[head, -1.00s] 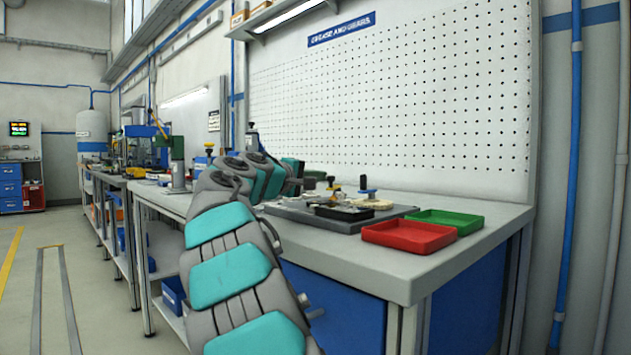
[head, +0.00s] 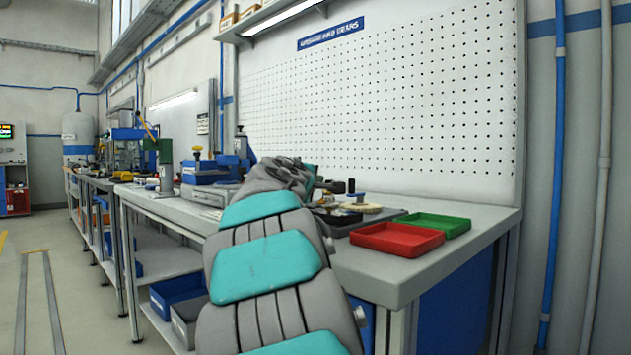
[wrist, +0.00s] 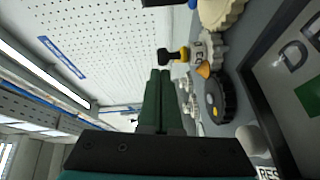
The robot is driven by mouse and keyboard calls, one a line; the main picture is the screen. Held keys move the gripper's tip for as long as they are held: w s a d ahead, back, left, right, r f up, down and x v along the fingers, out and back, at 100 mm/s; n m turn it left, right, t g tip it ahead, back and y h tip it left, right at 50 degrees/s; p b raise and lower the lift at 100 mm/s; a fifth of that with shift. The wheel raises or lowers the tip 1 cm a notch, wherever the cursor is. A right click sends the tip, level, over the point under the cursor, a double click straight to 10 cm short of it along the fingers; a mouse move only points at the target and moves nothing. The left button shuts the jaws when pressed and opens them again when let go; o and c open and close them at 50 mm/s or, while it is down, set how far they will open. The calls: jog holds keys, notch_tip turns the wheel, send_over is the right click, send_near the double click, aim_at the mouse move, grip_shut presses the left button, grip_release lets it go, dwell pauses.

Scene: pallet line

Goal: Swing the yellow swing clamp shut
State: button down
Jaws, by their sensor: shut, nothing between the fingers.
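The yellow swing clamp (wrist: 184,55) shows in the wrist view as a yellow part with a black knob, just beyond my fingertips and slightly right. It stands beside the gears; I cannot tell whether it is swung open or shut. My gripper (wrist: 160,72) has its two dark green fingers together, with nothing between them. The fingertips look close to the clamp, but contact is not clear. In the head view my arm hides the clamp and most of the gripper.
A pale gear (wrist: 211,48), an orange cone (wrist: 203,71) and a dark gear (wrist: 217,100) lie beside the fingers. A red tray (head: 397,239) and a green tray (head: 437,224) sit at the bench's right. A pegboard (head: 400,100) stands behind.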

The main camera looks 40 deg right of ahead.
dwell(0.4)
jog(key=w+a, duration=0.2)
jog(key=shift+w+a+r+p, duration=0.3)
jog(key=shift+a+r+p, duration=0.05)
jog(key=shift+r, duration=0.05)
jog(key=v, duration=1)
jog(key=shift+w+a+f, duration=0.1)
